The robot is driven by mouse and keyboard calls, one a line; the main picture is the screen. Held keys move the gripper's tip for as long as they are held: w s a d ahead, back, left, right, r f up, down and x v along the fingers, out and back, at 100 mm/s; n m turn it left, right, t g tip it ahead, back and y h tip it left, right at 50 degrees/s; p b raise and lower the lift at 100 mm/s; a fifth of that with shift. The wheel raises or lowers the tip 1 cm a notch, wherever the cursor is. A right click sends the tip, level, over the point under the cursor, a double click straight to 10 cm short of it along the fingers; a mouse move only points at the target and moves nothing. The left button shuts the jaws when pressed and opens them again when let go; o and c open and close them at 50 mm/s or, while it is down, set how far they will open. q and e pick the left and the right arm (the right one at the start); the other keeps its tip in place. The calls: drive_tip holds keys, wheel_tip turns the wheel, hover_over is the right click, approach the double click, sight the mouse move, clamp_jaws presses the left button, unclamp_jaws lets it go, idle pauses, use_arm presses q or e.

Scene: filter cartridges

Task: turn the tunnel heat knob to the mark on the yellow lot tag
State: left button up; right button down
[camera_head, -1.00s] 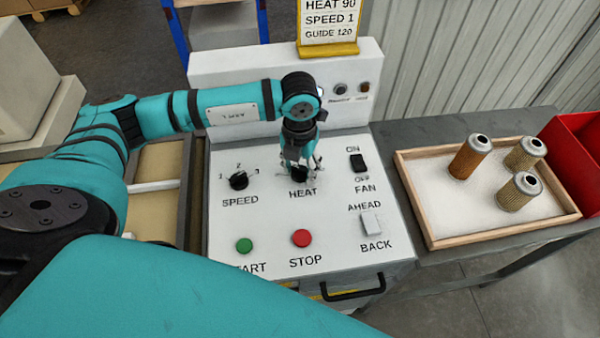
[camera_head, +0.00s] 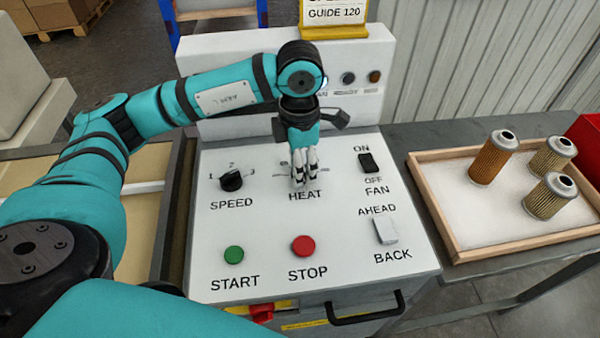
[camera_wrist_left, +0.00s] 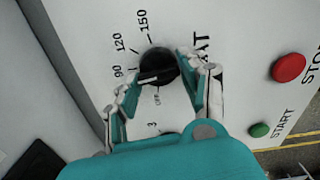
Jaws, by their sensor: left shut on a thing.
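The black heat knob (camera_wrist_left: 158,66) shows in the left wrist view between the two fingers of my left gripper (camera_wrist_left: 160,88). The gripper is shut on it. The knob's white line points left and slightly down, close to the 90 mark; 120 and 150 are printed farther around. In the head view, my left gripper (camera_head: 304,168) comes down over the HEAT label and hides the knob. The yellow lot tag (camera_head: 335,32) stands on top of the panel; only GUIDE 120 is readable now, the lines above are cut off. My right gripper is not in view.
The speed knob (camera_head: 232,179) is left of the heat knob. The green START button (camera_head: 234,254) and red STOP button (camera_head: 303,246) lie in front. The fan switch (camera_head: 368,162) and the AHEAD/BACK switch (camera_head: 386,230) are to the right. A wooden tray (camera_head: 436,206) holds three filter cartridges.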

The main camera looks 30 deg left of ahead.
use_arm(q)
drive_tip(key=shift+w+m+b, duration=0.1)
drive_tip(key=shift+m+b, duration=0.6)
drive_tip(key=shift+m, duration=0.1)
drive_tip(key=shift+r, duration=0.1)
drive_tip(key=o, duration=1.2)
drive_tip(key=shift+c, duration=0.2)
wheel_tip(320, 180, up, 12)
